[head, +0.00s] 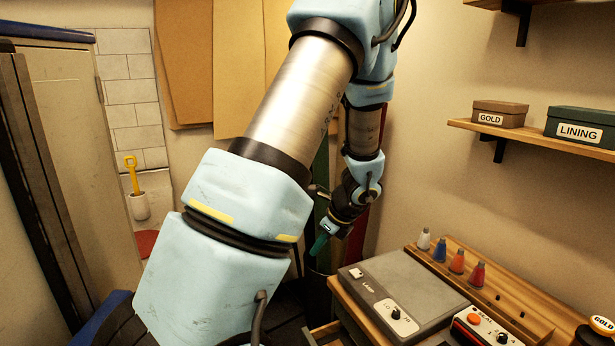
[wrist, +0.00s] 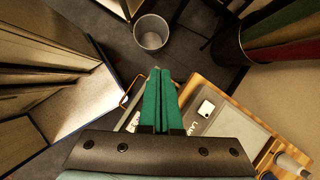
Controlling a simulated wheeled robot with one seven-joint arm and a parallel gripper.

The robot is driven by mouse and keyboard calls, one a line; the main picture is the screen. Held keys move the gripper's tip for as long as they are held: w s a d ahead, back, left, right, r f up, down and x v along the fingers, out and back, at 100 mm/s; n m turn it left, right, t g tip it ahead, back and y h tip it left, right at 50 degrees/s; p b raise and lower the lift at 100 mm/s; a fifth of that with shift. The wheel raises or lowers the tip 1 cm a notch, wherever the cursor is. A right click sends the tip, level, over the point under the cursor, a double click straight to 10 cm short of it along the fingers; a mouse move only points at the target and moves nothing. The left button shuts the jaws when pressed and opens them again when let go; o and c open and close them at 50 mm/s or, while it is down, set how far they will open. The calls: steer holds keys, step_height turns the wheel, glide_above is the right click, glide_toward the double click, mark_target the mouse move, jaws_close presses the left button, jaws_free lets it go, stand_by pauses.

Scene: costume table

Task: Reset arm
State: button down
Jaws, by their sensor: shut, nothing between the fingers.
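My gripper (wrist: 160,76) shows in the wrist view with its two green fingers side by side, shut and empty. In the head view my gripper (head: 319,244) hangs at the end of my arm, green fingers pointing down. It is left of the wooden table (head: 415,336) and above its back left corner, apart from everything on it. My own arm links cover much of the middle of the head view.
A grey box marked LAMP (head: 405,280), a control box (head: 486,328) and colored cones (head: 457,260) occupy the table. A grey bin (wrist: 151,33) stands on the floor. Shelf boxes marked GOLD (head: 500,114) and LINING (head: 580,127) are at right. A cabinet (head: 85,160) stands left.

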steer(key=s+a+r+n+g+h+b, duration=0.1)
steer(key=s+a+r+n+h, duration=0.1)
steer(key=s+n, duration=0.5)
steer(key=s+a+r+n+g+h+b, duration=0.1)
steer(key=s+a+r+n, duration=0.3)
steer(key=n, duration=1.3)
steer(key=s+a+h, duration=0.1)
steer(key=s+a, duration=0.2)
steer(key=s, duration=0.1)
steer(key=shift+r+h, duration=0.3)
steer(key=shift+a, duration=0.1)
